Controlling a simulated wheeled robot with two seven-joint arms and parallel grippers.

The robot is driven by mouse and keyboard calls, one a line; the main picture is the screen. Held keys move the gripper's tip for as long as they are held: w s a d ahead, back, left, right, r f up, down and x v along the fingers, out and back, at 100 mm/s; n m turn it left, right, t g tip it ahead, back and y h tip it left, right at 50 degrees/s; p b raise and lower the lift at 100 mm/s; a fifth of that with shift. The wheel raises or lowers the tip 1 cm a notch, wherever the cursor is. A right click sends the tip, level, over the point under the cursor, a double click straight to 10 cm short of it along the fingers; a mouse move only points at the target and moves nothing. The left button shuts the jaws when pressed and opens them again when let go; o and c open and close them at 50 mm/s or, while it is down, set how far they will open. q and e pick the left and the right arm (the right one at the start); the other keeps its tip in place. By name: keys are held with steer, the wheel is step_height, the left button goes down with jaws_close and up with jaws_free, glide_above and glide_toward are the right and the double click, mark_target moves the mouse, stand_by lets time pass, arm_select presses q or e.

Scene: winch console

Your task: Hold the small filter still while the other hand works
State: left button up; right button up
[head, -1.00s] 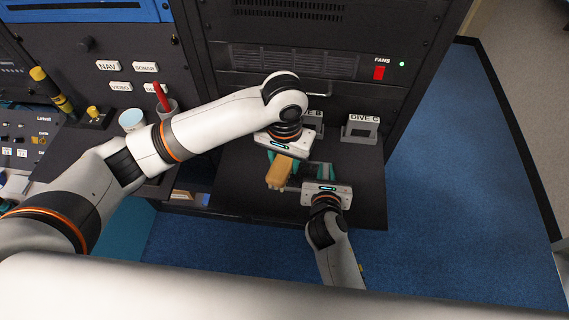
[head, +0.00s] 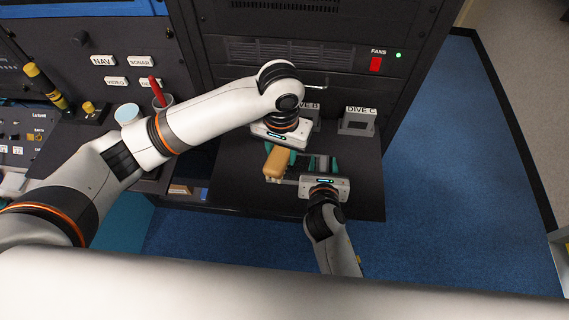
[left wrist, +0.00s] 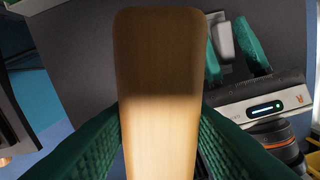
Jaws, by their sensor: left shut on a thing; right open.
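My left gripper (head: 280,154) comes down over the dark shelf, shut on a tan, wood-coloured block-like piece (head: 275,163). Its lower end shows pale tufts, so it looks like a brush. In the left wrist view this tan piece (left wrist: 160,90) stands between the two green fingers. My right gripper (head: 321,162) is to the right of it, with its green fingers apart. A small grey piece (head: 321,165), perhaps the small filter, lies between them; it also shows in the left wrist view (left wrist: 224,40). I cannot tell whether the fingers touch it.
The dark shelf (head: 355,190) has free room to the right. Label stands, one reading DIVE C (head: 358,122), stand along its back. A rack with a red FANS switch (head: 376,65) rises behind. At left are a cup with a red-handled item (head: 156,92) and a console.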

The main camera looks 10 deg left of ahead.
steer(key=v, duration=1.2)
